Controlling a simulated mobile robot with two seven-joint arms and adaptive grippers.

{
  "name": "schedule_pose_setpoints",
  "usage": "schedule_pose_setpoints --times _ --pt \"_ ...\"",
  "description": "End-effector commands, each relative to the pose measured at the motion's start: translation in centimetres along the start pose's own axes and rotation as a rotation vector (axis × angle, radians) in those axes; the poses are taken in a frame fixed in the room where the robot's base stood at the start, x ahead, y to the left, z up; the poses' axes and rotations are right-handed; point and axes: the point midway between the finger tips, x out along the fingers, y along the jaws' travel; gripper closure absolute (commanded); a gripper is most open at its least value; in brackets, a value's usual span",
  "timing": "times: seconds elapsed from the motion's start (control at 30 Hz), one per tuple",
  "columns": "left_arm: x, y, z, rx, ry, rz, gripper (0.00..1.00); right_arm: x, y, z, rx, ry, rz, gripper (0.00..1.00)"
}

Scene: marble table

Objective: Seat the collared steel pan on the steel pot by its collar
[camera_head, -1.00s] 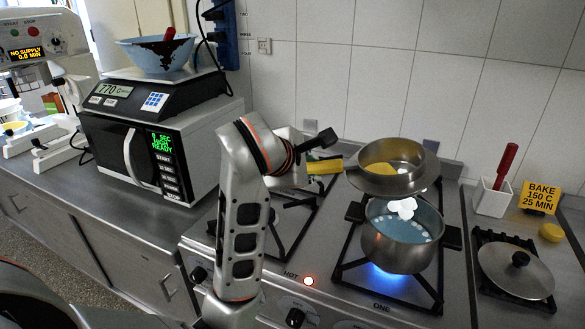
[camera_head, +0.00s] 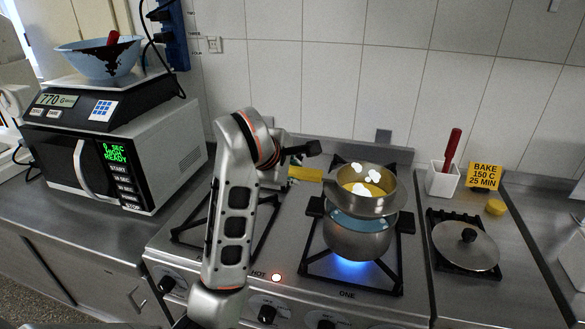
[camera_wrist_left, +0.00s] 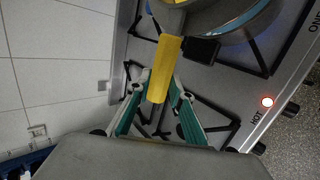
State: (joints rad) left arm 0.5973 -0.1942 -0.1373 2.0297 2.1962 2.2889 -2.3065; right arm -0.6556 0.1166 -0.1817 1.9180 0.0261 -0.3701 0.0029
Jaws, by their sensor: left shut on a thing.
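The collared steel pan (camera_head: 385,204) has a yellow handle (camera_head: 306,173) pointing left and yellow contents inside. It is over the steel pot (camera_head: 355,242), roughly level. A strip of the pot's blue contents shows below the pan's near side. I cannot tell whether the collar touches the pot's rim. The pot stands on a lit burner with a blue flame. My left gripper (camera_wrist_left: 160,90) is shut on the yellow handle, left of the pot. The wrist view shows the handle between its fingers and only part of the pan. My right gripper is not in view.
The microwave (camera_head: 110,160), scale and blue bowl (camera_head: 97,58) are at the left. The tiled wall is close behind the stove.

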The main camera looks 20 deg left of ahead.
Motion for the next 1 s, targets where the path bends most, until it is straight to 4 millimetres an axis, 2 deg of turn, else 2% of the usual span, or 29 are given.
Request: schedule_pose_setpoints --times 0.33,0.7,1.0 --pt "1.8 -1.9 -0.2 -0.003 -0.002 0.001 1.00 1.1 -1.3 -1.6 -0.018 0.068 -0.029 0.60" --pt "2.9 -3.1 -0.4 -0.002 -0.001 0.002 1.00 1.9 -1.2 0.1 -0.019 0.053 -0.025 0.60" --pt "3.0 -3.2 -0.4 -0.002 -0.001 0.002 1.00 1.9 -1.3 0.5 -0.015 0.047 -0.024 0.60"
